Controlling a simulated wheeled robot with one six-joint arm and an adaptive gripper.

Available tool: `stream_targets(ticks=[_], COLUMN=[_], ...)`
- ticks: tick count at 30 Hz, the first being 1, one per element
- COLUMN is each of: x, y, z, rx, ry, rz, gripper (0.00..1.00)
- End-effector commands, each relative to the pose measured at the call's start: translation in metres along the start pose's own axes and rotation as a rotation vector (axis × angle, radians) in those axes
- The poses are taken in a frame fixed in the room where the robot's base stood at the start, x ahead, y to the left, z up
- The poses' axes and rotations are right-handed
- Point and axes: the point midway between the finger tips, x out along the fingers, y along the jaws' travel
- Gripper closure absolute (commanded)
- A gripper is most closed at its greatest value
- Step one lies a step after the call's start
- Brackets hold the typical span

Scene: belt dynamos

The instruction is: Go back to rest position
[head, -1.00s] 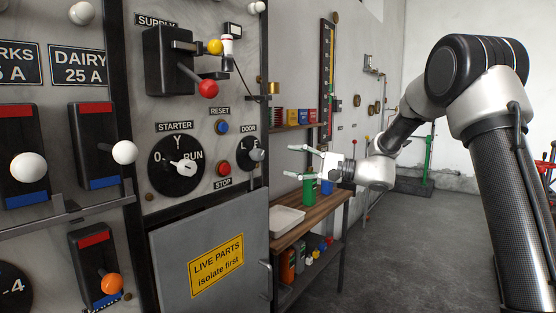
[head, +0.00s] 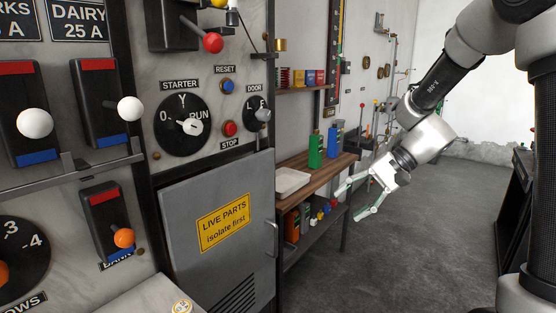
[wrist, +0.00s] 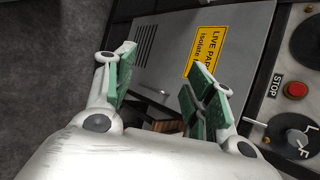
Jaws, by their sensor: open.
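My gripper (head: 358,200) is open and empty in the head view. It hangs in free air to the right of the wooden bench, its fingers pointing down and left. In the wrist view the two green-padded fingers (wrist: 160,90) are spread apart with nothing between them. Behind them lies the grey cabinet door with the yellow LIVE PARTS label (wrist: 203,52). The same label (head: 223,222) shows in the head view, left of my gripper.
The panel carries a starter dial (head: 183,125), a red stop button (head: 230,129) and a door knob (head: 263,115). The wooden bench (head: 325,176) holds a white tray (head: 291,181), a green container (head: 316,152) and a blue one (head: 335,139). Grey floor (head: 440,235) is clear at right.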

Motion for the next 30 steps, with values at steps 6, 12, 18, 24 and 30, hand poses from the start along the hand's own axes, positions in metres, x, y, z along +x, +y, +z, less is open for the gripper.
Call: stream_targets(ticks=[6,12,18,24,30], x=[-0.081,-0.145,-0.169,-0.177,-0.177], y=[0.102,0.149,0.155,0.146,0.146], z=[0.068,0.11,0.14,0.149,0.149], rx=[-0.216,-0.424,-0.529,-0.562,-0.563], ry=[0.174,0.353,0.484,0.546,0.545], rz=[0.444,0.699,0.74,0.721,0.72], gripper=[0.46,0.46,0.46,0.46,0.46])
